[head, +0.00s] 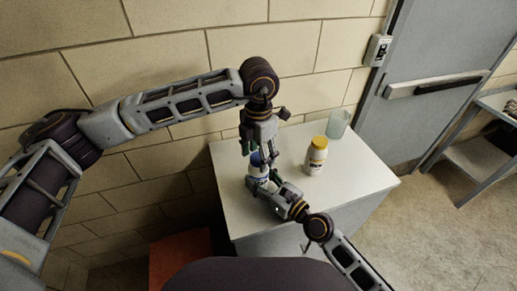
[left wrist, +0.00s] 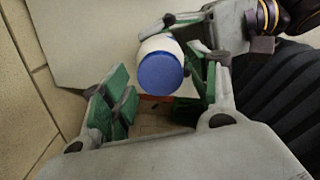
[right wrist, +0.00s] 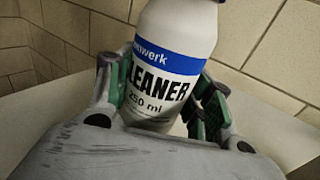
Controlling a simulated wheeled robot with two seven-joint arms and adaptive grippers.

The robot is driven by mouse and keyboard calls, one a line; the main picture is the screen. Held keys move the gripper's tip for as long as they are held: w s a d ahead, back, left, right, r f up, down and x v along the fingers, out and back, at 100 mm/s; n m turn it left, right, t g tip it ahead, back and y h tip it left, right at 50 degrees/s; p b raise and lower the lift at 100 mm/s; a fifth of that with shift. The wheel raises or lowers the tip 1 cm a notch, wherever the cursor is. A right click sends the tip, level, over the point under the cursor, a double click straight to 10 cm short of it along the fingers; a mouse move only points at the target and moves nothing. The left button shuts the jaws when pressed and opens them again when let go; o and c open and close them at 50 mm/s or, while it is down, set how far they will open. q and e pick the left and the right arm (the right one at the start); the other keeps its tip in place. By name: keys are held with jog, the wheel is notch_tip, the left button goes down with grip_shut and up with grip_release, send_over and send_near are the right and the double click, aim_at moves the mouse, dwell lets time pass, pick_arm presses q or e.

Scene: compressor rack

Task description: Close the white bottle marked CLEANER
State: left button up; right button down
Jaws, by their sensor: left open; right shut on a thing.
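The white CLEANER bottle (head: 256,170) stands upright on the white tabletop. In the right wrist view its blue-banded label (right wrist: 163,70) faces the camera and its top is cut off. My right gripper (head: 263,182) is shut around the bottle's body from the side. A blue cap (left wrist: 160,72) sits on top of the bottle in the left wrist view; I cannot tell how tight it is. My left gripper (head: 254,150) points down just above the bottle. Its fingers are open, with the cap in view between and beyond them.
The table's right part (head: 362,173) is clear. A brick wall is behind, and a red object (head: 180,256) is low at left.

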pick_arm(q)
jog(key=c, duration=1.1)
jog(key=o, duration=1.2)
jog(key=shift+o, duration=0.2)
notch_tip(320, 180, up, 12)
pick_arm(e)
jog(key=c, duration=0.5)
grip_release()
jog(key=shift+s+d, duration=0.1)
